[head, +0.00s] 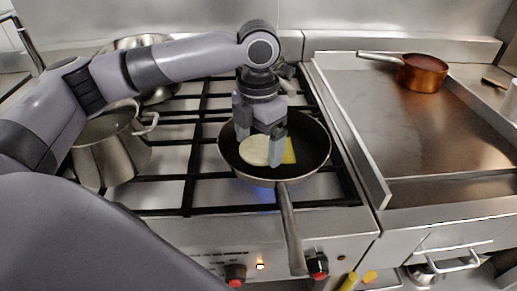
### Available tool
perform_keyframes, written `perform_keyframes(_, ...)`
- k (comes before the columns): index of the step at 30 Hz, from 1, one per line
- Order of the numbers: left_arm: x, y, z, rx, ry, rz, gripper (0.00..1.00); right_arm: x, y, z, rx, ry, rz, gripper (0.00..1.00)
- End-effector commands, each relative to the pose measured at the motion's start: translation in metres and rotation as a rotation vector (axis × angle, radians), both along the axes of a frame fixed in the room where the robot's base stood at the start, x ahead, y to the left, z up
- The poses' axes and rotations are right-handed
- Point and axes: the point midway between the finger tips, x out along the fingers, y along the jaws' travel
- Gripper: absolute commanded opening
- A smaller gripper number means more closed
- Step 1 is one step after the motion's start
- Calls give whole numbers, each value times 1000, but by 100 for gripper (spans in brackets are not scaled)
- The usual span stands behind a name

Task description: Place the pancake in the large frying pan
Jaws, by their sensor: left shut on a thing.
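The pale round pancake (253,152) shows in the head view inside or just over the large dark frying pan (318,147). My left gripper (260,147) points down over the pan, with its fingers at the pancake, shut on it. Part of the pancake is hidden by the fingers. I cannot tell whether it touches the pan floor. The pan sits on the gas stove, its handle pointing to the front. My right gripper is out of view.
A yellow piece (289,152) lies in the pan beside the fingers. A steel pot (108,148) stands on the stove at left. A copper saucepan (422,73) sits on the flat griddle (400,125) at right, which is otherwise largely clear. A blue flame shows under the pan.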

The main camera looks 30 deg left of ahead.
Motion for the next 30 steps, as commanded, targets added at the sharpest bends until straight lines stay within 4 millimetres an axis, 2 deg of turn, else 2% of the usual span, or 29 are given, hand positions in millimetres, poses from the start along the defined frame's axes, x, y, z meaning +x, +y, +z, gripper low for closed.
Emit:
perform_keyframes(1,-1,0,-11,1,4,0,60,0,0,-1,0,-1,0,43)
perform_keyframes(4,0,0,-21,1,1,0,60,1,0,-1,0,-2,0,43)
perform_keyframes(14,0,0,-23,1,2,0,60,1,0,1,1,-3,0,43)
perform_keyframes(15,0,0,-24,1,2,0,97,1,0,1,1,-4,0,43)
perform_keyframes(16,0,0,-24,0,1,0,100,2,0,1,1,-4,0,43)
perform_keyframes(25,0,0,-21,0,-2,-1,100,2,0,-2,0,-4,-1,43)
perform_keyframes(30,0,0,7,-1,-3,-1,100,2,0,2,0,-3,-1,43)
